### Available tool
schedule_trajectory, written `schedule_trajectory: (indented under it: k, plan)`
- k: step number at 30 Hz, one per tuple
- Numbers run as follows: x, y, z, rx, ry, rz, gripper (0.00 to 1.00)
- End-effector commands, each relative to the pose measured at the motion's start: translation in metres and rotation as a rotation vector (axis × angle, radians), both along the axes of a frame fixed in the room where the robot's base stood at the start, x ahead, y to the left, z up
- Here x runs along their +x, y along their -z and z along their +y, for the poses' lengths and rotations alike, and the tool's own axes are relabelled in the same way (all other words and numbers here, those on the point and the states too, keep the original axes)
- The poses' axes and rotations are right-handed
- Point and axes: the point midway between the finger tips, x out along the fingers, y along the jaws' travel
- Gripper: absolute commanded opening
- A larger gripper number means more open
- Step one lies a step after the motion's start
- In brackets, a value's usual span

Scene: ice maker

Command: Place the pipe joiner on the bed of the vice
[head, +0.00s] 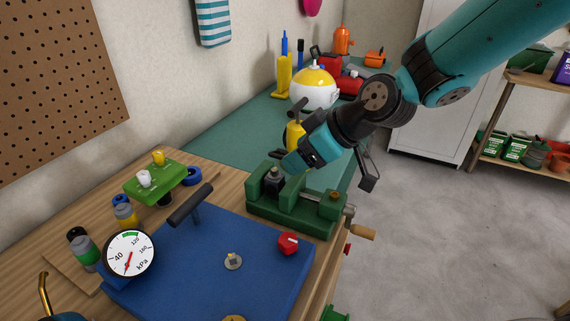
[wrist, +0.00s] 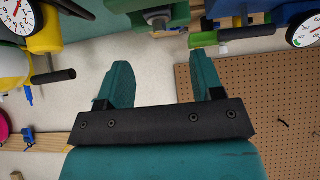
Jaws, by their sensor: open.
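The green vice (head: 292,215) stands on the bench edge. A small dark piece with a grey top, which looks like the pipe joiner (head: 274,181), stands upright between its jaws and appears to rest on the bed. Its underside is hidden by the front jaw. In the wrist view a grey nut-like piece, apparently the joiner (wrist: 158,19), shows against the green vice (wrist: 120,7), beyond my fingertips. My gripper (head: 291,164) is above and just right of the piece. Its teal fingers (wrist: 159,60) are apart, with nothing between them.
A blue board (head: 210,265) with a pressure gauge (head: 129,254), a black T-handle (head: 190,206) and a red knob (head: 288,244) lies in front of the vice. A green block (head: 155,180) is left. A yellow bottle (head: 295,136) and a white-yellow round container (head: 313,88) stand behind.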

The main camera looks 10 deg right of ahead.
Motion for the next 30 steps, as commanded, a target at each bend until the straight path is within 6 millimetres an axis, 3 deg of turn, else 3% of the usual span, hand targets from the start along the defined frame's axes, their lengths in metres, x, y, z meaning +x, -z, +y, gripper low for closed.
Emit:
schedule_trajectory:
  k: [7,14,16,19,24,27,30]
  plan:
    - [-0.018,-0.034,-0.029,0.001,0.002,-0.003,0.61]
    - [-0.025,-0.045,-0.037,0.000,-0.001,0.001,0.61]
    - [-0.035,-0.047,-0.035,-0.004,0.001,0.029,0.61]
    - [-0.077,-0.052,-0.029,-0.028,0.019,0.152,0.61]
    - [-0.172,-0.053,-0.036,-0.131,0.127,0.435,0.61]
    - [-0.208,-0.051,-0.046,-0.187,0.195,0.541,0.61]
    - [-0.224,-0.049,-0.051,-0.215,0.232,0.588,0.61]
